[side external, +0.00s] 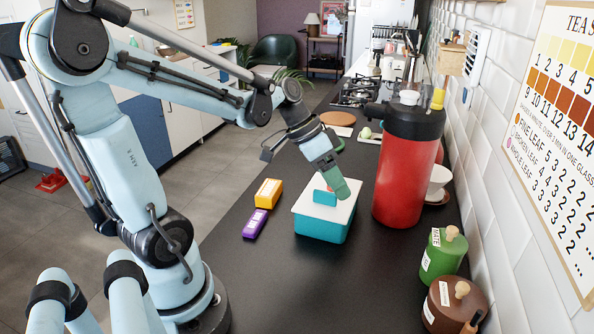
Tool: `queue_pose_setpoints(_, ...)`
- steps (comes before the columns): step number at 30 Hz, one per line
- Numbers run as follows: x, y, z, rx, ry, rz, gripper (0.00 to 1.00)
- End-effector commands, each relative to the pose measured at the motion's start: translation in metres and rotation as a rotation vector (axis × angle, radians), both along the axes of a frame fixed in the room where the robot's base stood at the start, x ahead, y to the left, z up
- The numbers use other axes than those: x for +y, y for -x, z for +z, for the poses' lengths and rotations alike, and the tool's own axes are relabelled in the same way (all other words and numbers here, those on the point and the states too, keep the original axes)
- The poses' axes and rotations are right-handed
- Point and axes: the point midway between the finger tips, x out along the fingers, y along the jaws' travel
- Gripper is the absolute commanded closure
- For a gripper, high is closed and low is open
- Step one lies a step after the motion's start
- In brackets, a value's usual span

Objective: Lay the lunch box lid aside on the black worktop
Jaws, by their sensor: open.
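The lunch box (322,231) is a teal box on the black worktop (290,287), near the middle of the side external view. Its white lid (306,209) lies on top of it and has a teal handle (325,197). My gripper (340,192) points down over the lid, with its green fingers right at the handle. The fingers are open. They hide part of the handle, and I cannot tell whether they touch it.
A yellow box (268,193) and a purple box (255,223) lie left of the lunch box. A tall red dispenser (405,175) stands close on its right. Green (443,254) and brown (454,307) canisters stand front right. The worktop in front is clear.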

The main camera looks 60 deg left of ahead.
Motion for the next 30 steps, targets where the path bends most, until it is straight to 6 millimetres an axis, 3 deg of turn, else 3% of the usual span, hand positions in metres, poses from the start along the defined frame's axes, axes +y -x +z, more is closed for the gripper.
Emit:
queue_pose_setpoints(3, -0.027, 0.015, 0.001, 0.013, -0.086, 0.084, 0.39)
queue_pose_setpoints(12, -0.059, 0.038, 0.004, -0.111, -0.205, 0.258, 0.39)
queue_pose_setpoints(30, -0.064, 0.041, 0.006, -0.164, -0.21, 0.299, 0.38)
